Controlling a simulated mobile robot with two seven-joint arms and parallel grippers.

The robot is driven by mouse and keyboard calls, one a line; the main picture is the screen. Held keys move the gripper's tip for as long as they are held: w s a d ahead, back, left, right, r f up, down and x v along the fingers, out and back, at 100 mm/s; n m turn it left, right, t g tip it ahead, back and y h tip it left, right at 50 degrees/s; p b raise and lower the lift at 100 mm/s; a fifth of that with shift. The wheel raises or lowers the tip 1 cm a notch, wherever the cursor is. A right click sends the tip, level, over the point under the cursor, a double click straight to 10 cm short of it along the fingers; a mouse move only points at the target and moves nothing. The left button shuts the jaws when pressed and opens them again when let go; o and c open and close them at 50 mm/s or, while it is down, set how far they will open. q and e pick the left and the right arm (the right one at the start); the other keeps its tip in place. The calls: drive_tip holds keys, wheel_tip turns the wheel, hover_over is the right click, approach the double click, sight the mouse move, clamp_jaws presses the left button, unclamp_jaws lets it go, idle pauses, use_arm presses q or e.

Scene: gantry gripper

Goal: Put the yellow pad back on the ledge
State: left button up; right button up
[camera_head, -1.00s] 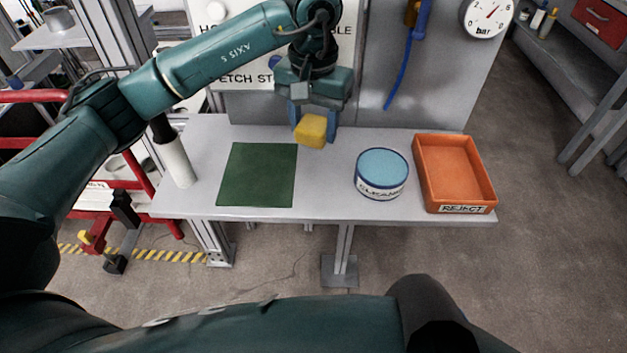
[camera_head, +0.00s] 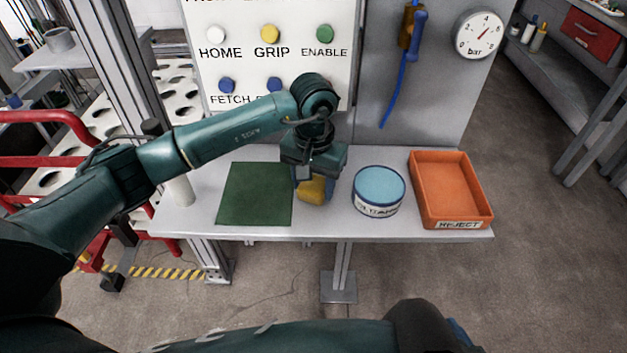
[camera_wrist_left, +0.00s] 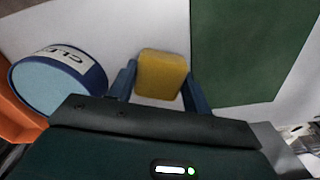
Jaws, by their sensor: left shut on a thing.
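My left gripper (camera_head: 313,187) is shut on the yellow pad (camera_head: 313,192), a small rounded block. It holds the pad low over the pale ledge (camera_head: 335,213), between the green mat and the blue tin. In the left wrist view the pad (camera_wrist_left: 161,74) sits between the two blue fingers (camera_wrist_left: 158,85), with the pale ledge surface (camera_wrist_left: 120,22) behind it. I cannot tell whether the pad touches the ledge. The gripper body hides the pad's upper part in the head view. My right gripper is not in view.
The green mat (camera_head: 254,194) lies left of the pad. The blue round tin (camera_head: 379,190) stands close on the right, with the orange reject tray (camera_head: 451,190) beyond it. A white cylinder (camera_head: 180,190) stands at the left end. A button panel (camera_head: 268,55) rises behind.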

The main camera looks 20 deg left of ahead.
sight(314, 184)
use_arm(q)
drive_tip(key=shift+f, duration=0.15)
drive_tip(key=o, duration=0.6)
drive_tip(key=shift+b, duration=0.3)
drive_tip(key=o, duration=0.4)
drive_tip(key=shift+o, duration=0.2)
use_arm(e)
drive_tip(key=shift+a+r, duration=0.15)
use_arm(q)
drive_tip(key=shift+r+p, duration=0.25)
drive_tip(key=shift+p, duration=0.15)
drive_tip(key=shift+r, duration=0.35)
wheel_tip(314, 184, up, 11)
drive_tip(key=b, duration=0.1)
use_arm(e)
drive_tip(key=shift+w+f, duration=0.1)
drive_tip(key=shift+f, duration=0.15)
